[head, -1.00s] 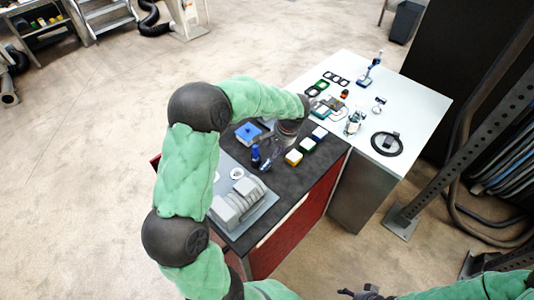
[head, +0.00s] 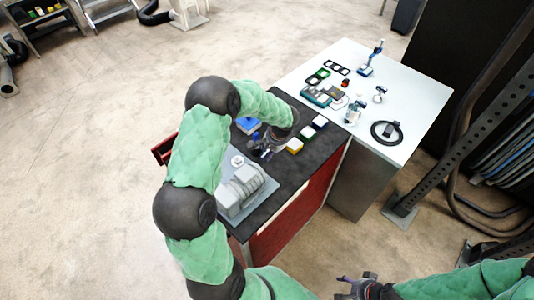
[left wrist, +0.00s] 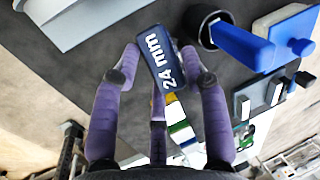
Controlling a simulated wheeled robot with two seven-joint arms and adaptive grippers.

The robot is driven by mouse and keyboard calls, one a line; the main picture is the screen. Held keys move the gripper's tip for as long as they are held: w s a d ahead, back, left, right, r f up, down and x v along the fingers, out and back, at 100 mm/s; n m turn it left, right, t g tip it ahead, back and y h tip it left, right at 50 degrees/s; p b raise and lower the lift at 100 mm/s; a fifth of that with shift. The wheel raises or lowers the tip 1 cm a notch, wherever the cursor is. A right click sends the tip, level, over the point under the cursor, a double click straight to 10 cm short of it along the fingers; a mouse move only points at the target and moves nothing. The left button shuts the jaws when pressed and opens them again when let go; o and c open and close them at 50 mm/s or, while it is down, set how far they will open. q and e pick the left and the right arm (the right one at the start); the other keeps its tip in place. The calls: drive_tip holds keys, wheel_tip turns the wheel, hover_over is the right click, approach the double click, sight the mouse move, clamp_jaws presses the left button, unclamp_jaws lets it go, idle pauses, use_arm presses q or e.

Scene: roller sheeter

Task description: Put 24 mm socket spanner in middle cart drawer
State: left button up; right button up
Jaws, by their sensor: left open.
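The 24 mm socket spanner shows in the left wrist view as a dark blue piece marked "24 mm" (left wrist: 165,58). It lies between the spread purple fingers of my left gripper (left wrist: 158,65), which is open; I cannot tell whether they touch it. In the head view my left gripper (head: 262,146) is low over the dark cart top (head: 312,165) and largely covers the spanner. A red drawer (head: 163,149) stands out at the cart's far left side, partly hidden by my arm; its level is unclear. My right gripper (head: 357,288) is at the bottom edge, its jaws unclear.
A blue piece with a black socket (left wrist: 245,45) lies close right of the fingers. A grey machine (head: 240,190) stands on the cart's near end. Small coloured boxes (head: 296,145) lie beyond the gripper. A white table (head: 425,95) with several tools adjoins the cart.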

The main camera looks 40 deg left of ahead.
use_arm(q)
clamp_jaws()
